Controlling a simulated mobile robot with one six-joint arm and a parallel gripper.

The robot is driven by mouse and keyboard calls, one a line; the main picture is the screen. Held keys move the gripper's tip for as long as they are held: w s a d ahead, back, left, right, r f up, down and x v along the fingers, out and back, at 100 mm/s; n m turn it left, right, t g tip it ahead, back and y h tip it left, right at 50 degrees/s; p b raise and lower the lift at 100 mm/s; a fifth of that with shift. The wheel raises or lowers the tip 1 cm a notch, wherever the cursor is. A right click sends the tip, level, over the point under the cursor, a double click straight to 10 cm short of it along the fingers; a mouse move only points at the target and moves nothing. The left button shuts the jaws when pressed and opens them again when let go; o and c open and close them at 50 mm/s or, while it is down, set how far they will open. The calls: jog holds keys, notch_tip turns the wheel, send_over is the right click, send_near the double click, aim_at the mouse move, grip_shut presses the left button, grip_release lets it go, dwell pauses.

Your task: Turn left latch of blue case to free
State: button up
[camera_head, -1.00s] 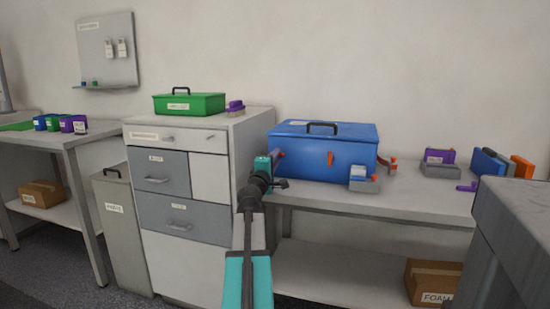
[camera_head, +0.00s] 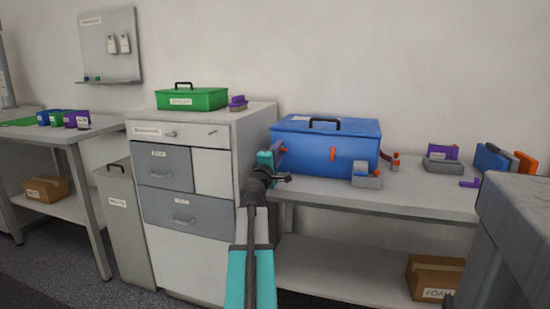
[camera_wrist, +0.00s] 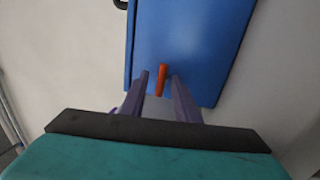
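The blue case (camera_head: 352,154) stands closed on the bench, with a dark handle on its lid. One orange latch (camera_head: 332,154) shows on its front face, right of my gripper. My gripper (camera_head: 280,151) is at the left end of the case, where a bit of orange shows at its fingertips, largely hidden. In the wrist view, an orange latch (camera_wrist: 161,82) on the blue face of the case (camera_wrist: 190,40) lies between my two purple fingers (camera_wrist: 159,76). The fingers are apart, with a gap on each side of the latch.
A grey block (camera_head: 367,181) stands before the case's right front, and an orange-ended part (camera_head: 393,162) beside its right end. The drawer cabinet (camera_head: 214,171) with a green box (camera_head: 195,99) stands left of my gripper. A grey surface (camera_head: 515,215) is near at right.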

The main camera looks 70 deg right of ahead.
jog(key=shift+a+f, duration=0.1)
jog(key=shift+a, duration=0.05)
jog(key=a+f+b, duration=0.1)
jog(key=a+f, duration=0.1)
jog(key=a, duration=0.8)
jog(key=shift+s+a+f, duration=0.15)
jog(key=shift+s+a, duration=0.15)
jog(key=shift+a, duration=0.1)
jog(key=shift+a+b, duration=0.2)
jog(key=shift+b, duration=0.9)
jog(key=a+b, duration=0.1)
jog(key=b, duration=0.5)
jog(key=shift+a+f, duration=0.1)
jog(key=shift+a, duration=0.3)
jog(key=shift+a, duration=0.1)
